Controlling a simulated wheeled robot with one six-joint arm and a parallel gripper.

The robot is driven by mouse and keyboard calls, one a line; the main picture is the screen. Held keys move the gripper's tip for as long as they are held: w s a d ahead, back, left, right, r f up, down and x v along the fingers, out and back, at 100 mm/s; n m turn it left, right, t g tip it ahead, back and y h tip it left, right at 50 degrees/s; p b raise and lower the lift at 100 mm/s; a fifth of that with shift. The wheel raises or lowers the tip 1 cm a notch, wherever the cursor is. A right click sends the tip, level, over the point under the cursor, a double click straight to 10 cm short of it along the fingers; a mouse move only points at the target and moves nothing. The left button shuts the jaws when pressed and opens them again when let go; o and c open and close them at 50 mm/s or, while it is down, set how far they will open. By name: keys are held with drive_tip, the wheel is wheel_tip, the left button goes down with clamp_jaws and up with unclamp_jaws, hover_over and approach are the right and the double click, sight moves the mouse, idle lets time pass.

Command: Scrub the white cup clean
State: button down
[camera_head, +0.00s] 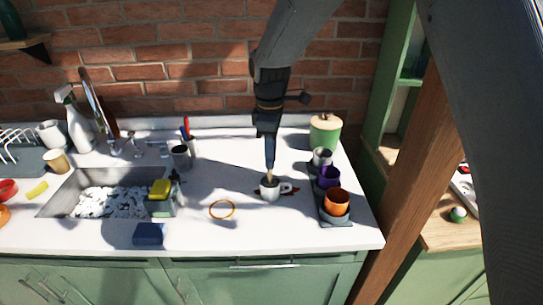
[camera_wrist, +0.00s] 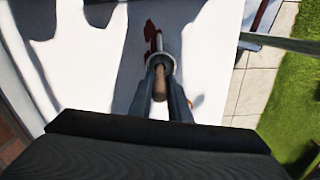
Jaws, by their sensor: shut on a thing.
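In the wrist view my gripper (camera_wrist: 161,72) is shut on a wooden handle (camera_wrist: 159,84), which is held between the two fingers. The handle also shows as a tan tip (camera_head: 269,178) at the cup's mouth in the head view. The tool's lower end is hidden by the cup, so I cannot tell whether it touches the inside. The cup's rim (camera_wrist: 168,58) lies around the fingertips in the wrist view.
A red flat thing (camera_head: 291,193) lies under or beside the cup. To the right, a dark tray (camera_head: 337,223) carries an orange cup (camera_head: 337,201), a purple cup (camera_head: 328,177) and a grey cup. The sink (camera_head: 62,196) is further left.

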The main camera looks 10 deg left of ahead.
drive_tip(key=shift+r+p, duration=2.4)
drive_tip(key=shift+r, duration=3.1)
